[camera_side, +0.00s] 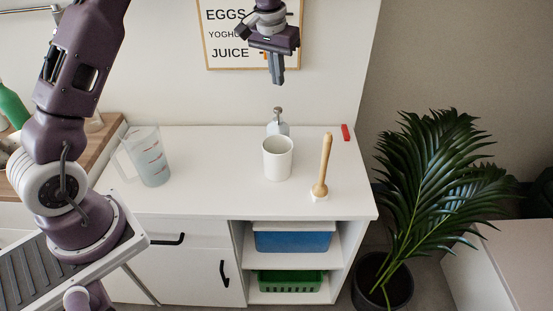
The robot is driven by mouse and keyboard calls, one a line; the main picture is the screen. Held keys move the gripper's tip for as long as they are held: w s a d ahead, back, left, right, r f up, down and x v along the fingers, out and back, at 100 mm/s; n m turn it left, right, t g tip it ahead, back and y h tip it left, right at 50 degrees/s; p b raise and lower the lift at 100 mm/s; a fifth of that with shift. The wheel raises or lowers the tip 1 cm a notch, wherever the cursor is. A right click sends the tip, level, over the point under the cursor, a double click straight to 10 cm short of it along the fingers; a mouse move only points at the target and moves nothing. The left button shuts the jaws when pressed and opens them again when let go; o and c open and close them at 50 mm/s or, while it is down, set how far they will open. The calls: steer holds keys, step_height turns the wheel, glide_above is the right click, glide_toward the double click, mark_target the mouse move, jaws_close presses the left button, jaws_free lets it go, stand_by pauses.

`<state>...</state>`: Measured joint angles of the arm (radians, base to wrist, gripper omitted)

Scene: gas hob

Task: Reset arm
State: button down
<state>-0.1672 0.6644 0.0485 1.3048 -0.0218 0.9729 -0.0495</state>
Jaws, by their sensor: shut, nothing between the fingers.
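My gripper (277,76) hangs high above the back of the white counter, in front of the wall sign. It points down and its fingers are shut with nothing between them. It is well clear of everything on the counter (225,196). Below it stand a small grey bottle-like thing with a knob top (278,124) and a white cup (278,159), both upright.
A clear measuring jug (152,160) stands at the left of the counter. A wooden spoon or pestle (325,165) stands upright on a small white base at the right. A red object (346,132) lies at the back right edge. A plant (425,200) is beside the counter.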

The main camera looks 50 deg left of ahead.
steer(key=s+d+r+m+t, duration=0.1)
steer(key=s+d+r, duration=0.3)
steer(key=s+r, duration=0.4)
steer(key=s+d+r+t, duration=0.1)
steer(key=s+d+r, duration=0.3)
steer(key=s, duration=0.6)
steer(key=s+d+f+m, duration=0.1)
steer(key=s, duration=0.8)
steer(key=s+d+f+m+t, duration=0.1)
steer(key=s, duration=0.8)
steer(key=shift+s+f+h, duration=0.2)
steer(key=shift+f+h, duration=0.1)
steer(key=shift+f, duration=0.1)
